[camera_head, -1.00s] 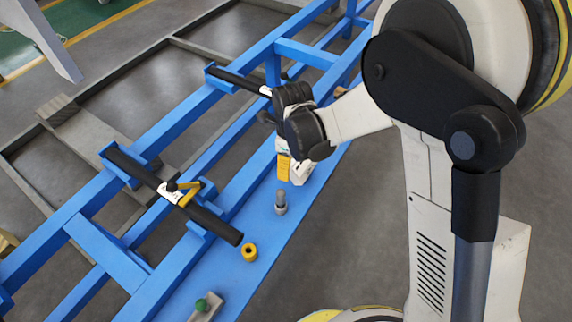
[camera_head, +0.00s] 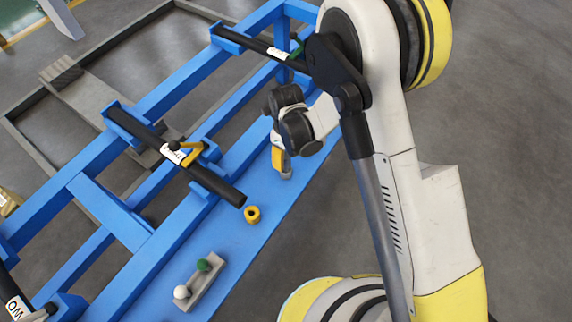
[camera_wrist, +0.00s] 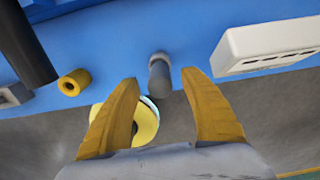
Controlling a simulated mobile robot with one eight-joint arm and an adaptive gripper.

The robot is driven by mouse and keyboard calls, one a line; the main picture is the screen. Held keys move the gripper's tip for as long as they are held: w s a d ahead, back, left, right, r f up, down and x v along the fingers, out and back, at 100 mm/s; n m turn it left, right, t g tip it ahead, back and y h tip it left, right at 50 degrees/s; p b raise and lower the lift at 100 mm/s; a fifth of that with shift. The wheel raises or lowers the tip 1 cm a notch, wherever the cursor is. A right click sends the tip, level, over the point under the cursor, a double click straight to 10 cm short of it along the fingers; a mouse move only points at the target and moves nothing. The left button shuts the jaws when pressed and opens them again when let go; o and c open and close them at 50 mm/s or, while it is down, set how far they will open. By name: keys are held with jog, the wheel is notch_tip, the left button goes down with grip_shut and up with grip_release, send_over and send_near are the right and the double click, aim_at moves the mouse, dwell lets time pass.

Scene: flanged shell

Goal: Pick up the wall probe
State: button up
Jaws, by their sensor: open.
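A small grey cylinder with a rounded top, which looks like the wall probe (camera_wrist: 159,76), stands on the blue bench (camera_head: 232,248). In the wrist view it shows just beyond and between the tips of my two yellow fingers. My gripper (camera_wrist: 160,88) is open, with nothing held between the fingers. In the head view my gripper (camera_head: 279,163) is low over the bench and hides most of the cylinder; only its base (camera_head: 285,175) shows below the fingers.
A yellow ring (camera_head: 252,214) lies near the end of a black tube (camera_head: 218,188). A grey holder (camera_head: 205,289) bears a green ball and a white ball. A white slotted block (camera_wrist: 266,44) is right of the cylinder in the wrist view.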

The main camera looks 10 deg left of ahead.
jog(key=shift+f, duration=0.75)
jog(key=shift+r, duration=0.1)
grip_shut()
jog(key=shift+r, duration=0.1)
